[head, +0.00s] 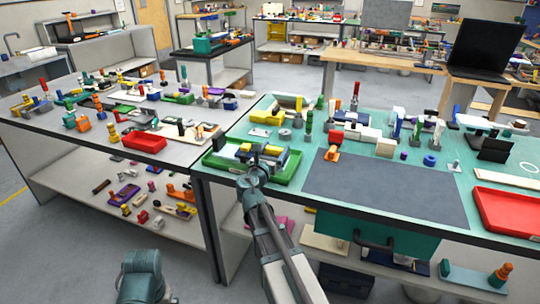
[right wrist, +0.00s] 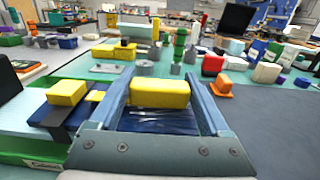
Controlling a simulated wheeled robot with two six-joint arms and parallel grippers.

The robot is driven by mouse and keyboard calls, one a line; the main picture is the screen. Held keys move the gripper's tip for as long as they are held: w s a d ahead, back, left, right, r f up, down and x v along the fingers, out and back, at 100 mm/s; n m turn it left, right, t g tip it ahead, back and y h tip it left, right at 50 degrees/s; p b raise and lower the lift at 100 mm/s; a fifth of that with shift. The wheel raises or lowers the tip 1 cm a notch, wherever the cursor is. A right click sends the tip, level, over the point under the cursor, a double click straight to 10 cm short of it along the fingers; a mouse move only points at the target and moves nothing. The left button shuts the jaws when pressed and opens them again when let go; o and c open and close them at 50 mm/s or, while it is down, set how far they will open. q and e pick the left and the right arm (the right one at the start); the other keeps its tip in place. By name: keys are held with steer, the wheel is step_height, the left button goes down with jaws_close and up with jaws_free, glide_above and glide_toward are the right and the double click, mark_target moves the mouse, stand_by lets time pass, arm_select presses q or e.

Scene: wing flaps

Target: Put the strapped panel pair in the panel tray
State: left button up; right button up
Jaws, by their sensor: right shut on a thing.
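My right gripper (head: 262,156) is over the green panel tray (head: 289,179) at the front left of the teal bench. In the right wrist view its two fingers (right wrist: 164,100) are shut on a dark blue piece with a yellow block (right wrist: 160,93) on top, which appears to be the strapped panel pair. The gripper hides most of its lower part. I cannot tell whether the held piece touches the tray floor. My left gripper is not in view.
A grey mat (head: 385,190) lies right of the tray, with a red tray (head: 510,212) beyond it. An orange-based red piece (head: 334,146) stands near the mat. Several blocks crowd behind. A red bin (head: 145,143) sits on the grey bench to the left.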

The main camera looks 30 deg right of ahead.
steer(key=shift+w+d+f, duration=0.1)
steer(key=shift+w+d, duration=0.05)
steer(key=shift+w, duration=0.75)
steer(key=shift+s+f, duration=0.1)
steer(key=shift+f, duration=0.1)
step_height(320, 180, down, 3)
steer(key=b, duration=0.3)
steer(key=shift+f+b, duration=0.15)
steer(key=shift+b, duration=0.25)
steer(key=o, duration=1.3)
